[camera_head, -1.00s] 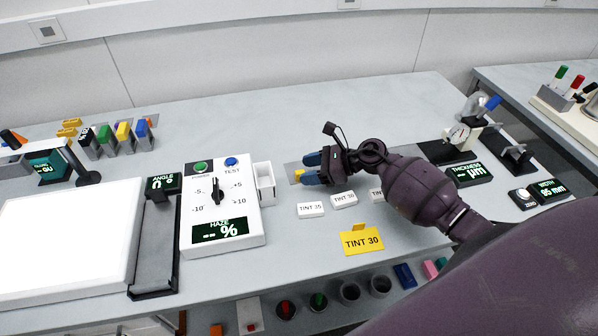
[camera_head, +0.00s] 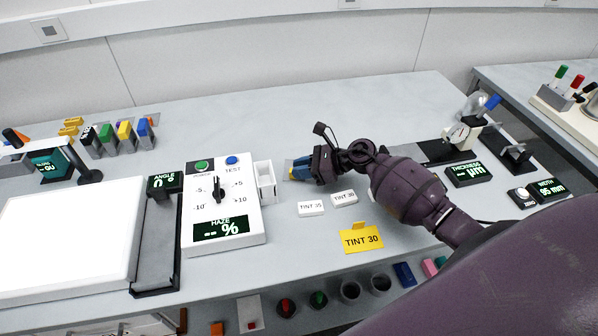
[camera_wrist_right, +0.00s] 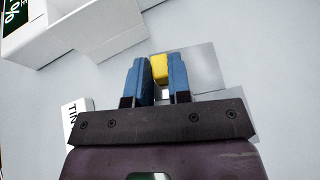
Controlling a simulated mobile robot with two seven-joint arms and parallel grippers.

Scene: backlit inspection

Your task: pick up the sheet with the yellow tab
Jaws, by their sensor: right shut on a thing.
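The sheet with the yellow tab is a thin grey, see-through sheet (camera_wrist_right: 203,66) lying on the bench, its yellow tab (camera_wrist_right: 159,68) standing between my blue fingers in the right wrist view. My right gripper (camera_wrist_right: 158,82) is shut on this tab; it also shows in the head view (camera_head: 299,168), just right of the white holder. In the head view the fingers hide most of the tab and sheet. My left gripper is not in view.
A white holder (camera_head: 265,182) and the haze meter (camera_head: 222,205) stand close left of my right gripper. White tint labels (camera_head: 311,208) and a yellow TINT 30 card (camera_head: 361,239) are in front. The bench behind is clear.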

